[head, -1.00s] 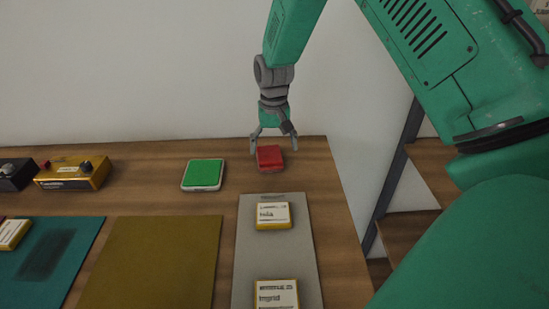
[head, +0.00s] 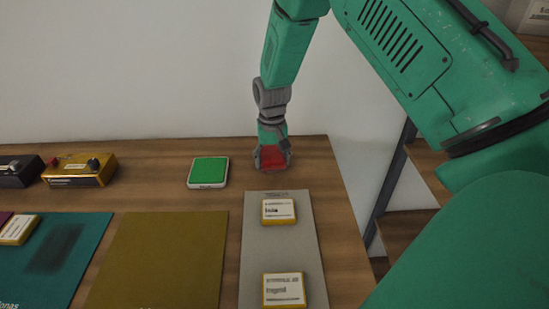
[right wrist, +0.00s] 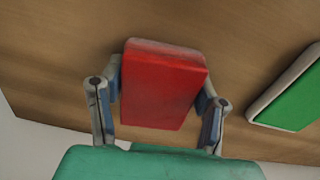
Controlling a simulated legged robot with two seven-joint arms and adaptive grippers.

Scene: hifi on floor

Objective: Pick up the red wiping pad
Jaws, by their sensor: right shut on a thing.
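The red wiping pad (head: 273,158) is at the back right of the wooden table, partly hidden by my right gripper (head: 272,161) in the head view. The right wrist view shows the red pad (right wrist: 160,85) between the two fingers of my right gripper (right wrist: 161,100), which is shut on its sides. I cannot tell whether the pad is touching the table. My left gripper is not in view.
A green pad (head: 208,171) on a white base lies left of the red pad. A grey mat (head: 281,246) with yellow-edged labelled blocks is in front. An olive mat (head: 158,260), a teal mat (head: 62,260) and a gold box (head: 82,171) are further left. The table's right edge is close.

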